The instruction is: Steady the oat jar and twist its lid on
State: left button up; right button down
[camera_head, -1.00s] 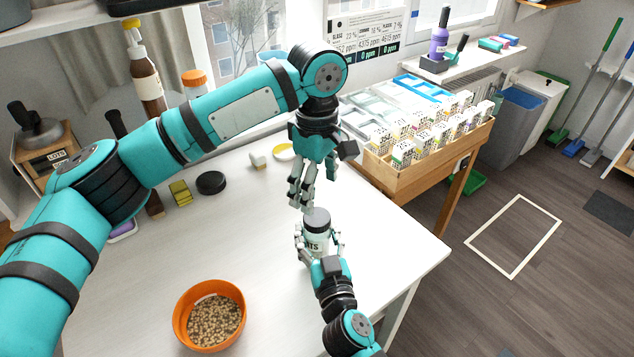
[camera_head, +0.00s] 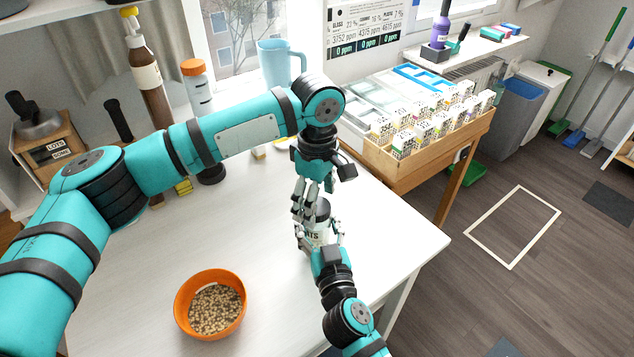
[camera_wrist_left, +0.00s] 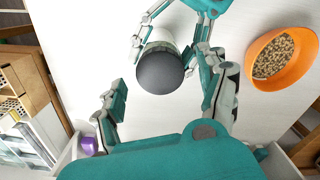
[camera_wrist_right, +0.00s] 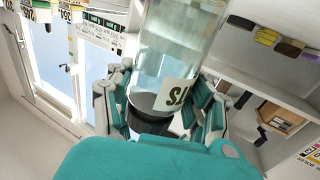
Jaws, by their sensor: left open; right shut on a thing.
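The oat jar (camera_head: 318,238) stands upright near the table's right edge, its label partly showing. Its dark round lid (camera_head: 323,208) rests on top; I cannot tell how tightly it sits. My right gripper (camera_head: 319,243) is shut around the jar's body; in the right wrist view the jar (camera_wrist_right: 175,60) appears upside down between the fingers. My left gripper (camera_head: 309,207) is open, pointing down over the lid. In the left wrist view the lid (camera_wrist_left: 160,72) lies between its spread fingers, with a gap on the left side.
An orange bowl of grain (camera_head: 210,304) stands at the table's front left. A wooden crate of cartons (camera_head: 425,135) is beyond the table's right side. A blue jug (camera_head: 277,65) and bottles stand at the back. The white table (camera_head: 150,280) is otherwise clear around the jar.

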pick_arm(q)
jog(key=shift+f, duration=0.7)
